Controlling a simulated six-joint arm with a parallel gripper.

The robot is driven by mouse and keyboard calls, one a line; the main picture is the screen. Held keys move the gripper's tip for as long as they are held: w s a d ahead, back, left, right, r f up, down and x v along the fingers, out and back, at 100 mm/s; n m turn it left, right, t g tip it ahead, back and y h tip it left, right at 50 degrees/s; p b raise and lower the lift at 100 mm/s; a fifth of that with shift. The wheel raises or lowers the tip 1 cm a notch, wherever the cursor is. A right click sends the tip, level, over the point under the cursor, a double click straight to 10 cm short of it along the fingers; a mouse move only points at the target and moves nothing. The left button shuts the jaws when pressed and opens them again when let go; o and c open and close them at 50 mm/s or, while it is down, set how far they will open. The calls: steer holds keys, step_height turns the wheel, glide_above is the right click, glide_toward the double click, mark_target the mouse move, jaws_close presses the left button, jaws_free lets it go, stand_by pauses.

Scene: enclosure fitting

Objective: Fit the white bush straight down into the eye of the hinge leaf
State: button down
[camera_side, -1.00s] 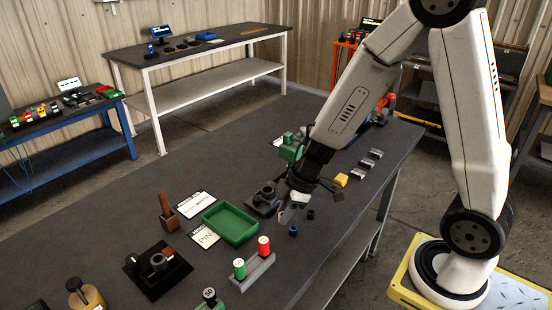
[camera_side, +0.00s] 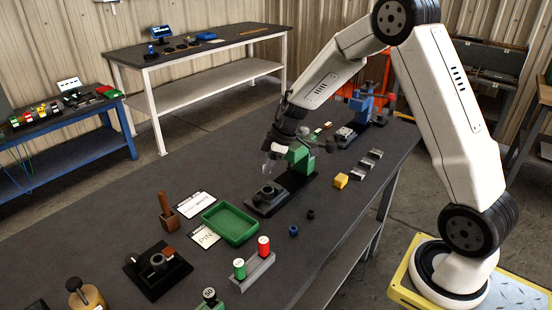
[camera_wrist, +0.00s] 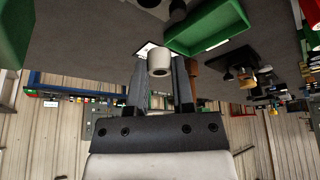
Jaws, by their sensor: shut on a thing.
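My gripper (camera_side: 269,163) is shut on the white bush (camera_wrist: 159,66), which shows between the two fingertips in the wrist view. In the side view the fingers point down above a dark raised round eye (camera_side: 268,190), which I take to be the hinge leaf's, on a black base (camera_side: 290,192). A gap shows between the fingertips and the eye. The bush is too small in the side view to make out clearly. In the wrist view, dark ring-like parts are cut by the top edge.
A green press (camera_side: 300,156) stands on the same base, close to the right of my gripper. A green tray (camera_side: 230,222) lies in front, left of two small dark rings. Another black fixture (camera_side: 158,270) stands at front left.

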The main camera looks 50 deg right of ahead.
mark_target(263, 192)
steer(key=shift+w+d, duration=0.25)
steer(key=shift+d, duration=0.1)
steer(key=shift+f, duration=0.15)
steer(key=shift+f, duration=2.7)
steer(key=shift+f, duration=0.85)
stand_by(0.4)
steer(key=shift+r, duration=0.2)
stand_by(2.8)
steer(key=shift+r, duration=0.25)
